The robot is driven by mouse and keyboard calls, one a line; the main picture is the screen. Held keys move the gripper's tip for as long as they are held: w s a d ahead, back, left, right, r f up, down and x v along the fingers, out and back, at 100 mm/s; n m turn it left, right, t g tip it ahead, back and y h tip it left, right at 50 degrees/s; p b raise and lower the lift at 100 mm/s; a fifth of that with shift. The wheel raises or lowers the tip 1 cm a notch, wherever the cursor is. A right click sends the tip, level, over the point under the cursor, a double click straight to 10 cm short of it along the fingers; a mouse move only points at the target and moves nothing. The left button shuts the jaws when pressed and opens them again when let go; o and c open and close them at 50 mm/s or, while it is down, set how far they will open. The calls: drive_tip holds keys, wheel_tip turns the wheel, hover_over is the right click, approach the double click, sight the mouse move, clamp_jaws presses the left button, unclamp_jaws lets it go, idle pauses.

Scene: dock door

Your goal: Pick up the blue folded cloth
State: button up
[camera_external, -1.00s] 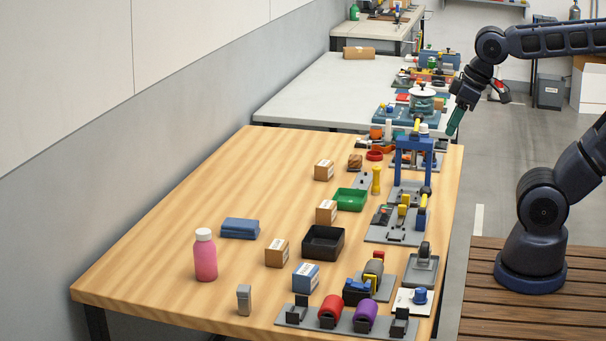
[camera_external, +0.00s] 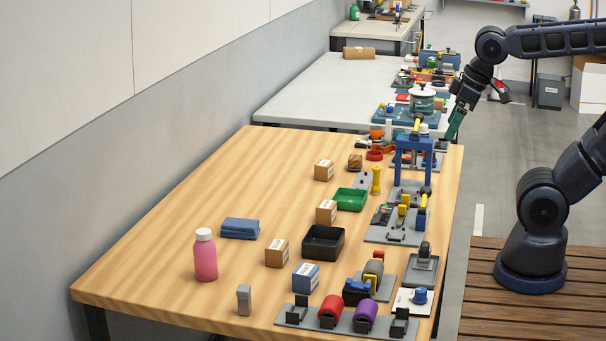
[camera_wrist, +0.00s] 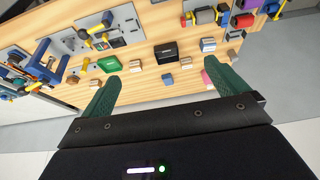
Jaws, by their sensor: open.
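The blue folded cloth (camera_external: 240,228) lies flat on the left part of the wooden table, behind the pink bottle. In the wrist view the cloth (camera_wrist: 168,79) shows small and far off, between my fingers in the picture. My gripper (camera_external: 450,137) is high up near the table's far right corner, well away from the cloth. In the wrist view its green fingers (camera_wrist: 166,88) are spread wide with nothing between them.
The pink bottle (camera_external: 205,257) stands near the cloth. Several small boxes, a black bin (camera_external: 323,243) and a green bin (camera_external: 351,199) stand to its right. A blue frame (camera_external: 415,150) and fixtures line the right edge. Bare wood surrounds the cloth.

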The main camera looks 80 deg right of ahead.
drive_tip(key=shift+w, duration=0.1)
drive_tip(key=n+g, duration=0.5)
drive_tip(key=n, duration=1.4)
hover_over(240, 222)
wheel_tip(240, 222, down, 24)
wheel_tip(240, 222, down, 10)
drive_tip(key=shift+f, duration=0.1)
drive_tip(key=c, duration=0.7)
